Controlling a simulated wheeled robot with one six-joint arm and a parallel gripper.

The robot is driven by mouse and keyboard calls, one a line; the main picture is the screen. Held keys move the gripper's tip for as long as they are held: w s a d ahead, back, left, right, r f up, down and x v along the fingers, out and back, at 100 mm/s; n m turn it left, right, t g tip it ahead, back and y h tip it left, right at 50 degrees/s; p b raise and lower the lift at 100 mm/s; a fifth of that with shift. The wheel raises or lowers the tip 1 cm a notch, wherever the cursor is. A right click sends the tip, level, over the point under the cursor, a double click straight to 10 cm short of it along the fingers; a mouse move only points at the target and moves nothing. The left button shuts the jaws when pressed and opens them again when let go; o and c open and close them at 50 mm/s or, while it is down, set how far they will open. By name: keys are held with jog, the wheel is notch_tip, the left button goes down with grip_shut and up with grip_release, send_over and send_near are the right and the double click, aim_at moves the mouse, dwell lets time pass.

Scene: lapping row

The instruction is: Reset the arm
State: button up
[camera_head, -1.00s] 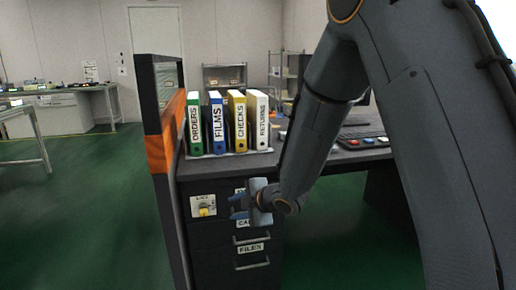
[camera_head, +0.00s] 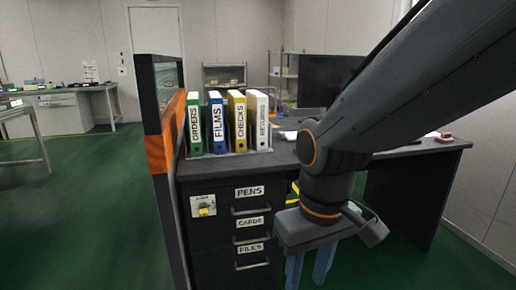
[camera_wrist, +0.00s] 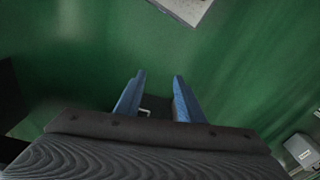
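My gripper (camera_head: 310,268) hangs pointing down in front of the desk, to the right of the drawer cabinet (camera_head: 215,263). In the wrist view its two blue fingers (camera_wrist: 157,98) stand apart with nothing held between them. A small pale handle-like shape and a dark patch show between the finger bases there. My arm comes in from the upper right and covers part of the desk top. The cabinet's drawers, labelled PENS, CARDS and FILES, look shut.
Binders (camera_head: 236,122) labelled ORDERS, FILMS, CHECKS and RETURNS stand upright on the desk (camera_head: 440,147). A dark panel with an orange band (camera_head: 160,150) edges the desk's left side. A dark monitor (camera_head: 325,80) stands behind. Green floor is open at the left.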

jog(key=s+d+r+m+p, duration=0.3)
jog(key=d+r+p, duration=0.7)
jog(key=p, duration=1.1)
notch_tip(320, 180, up, 4)
jog(key=shift+d+f+m+g, duration=0.3)
jog(key=shift+d+m, duration=0.1)
jog(key=shift+m, duration=0.3)
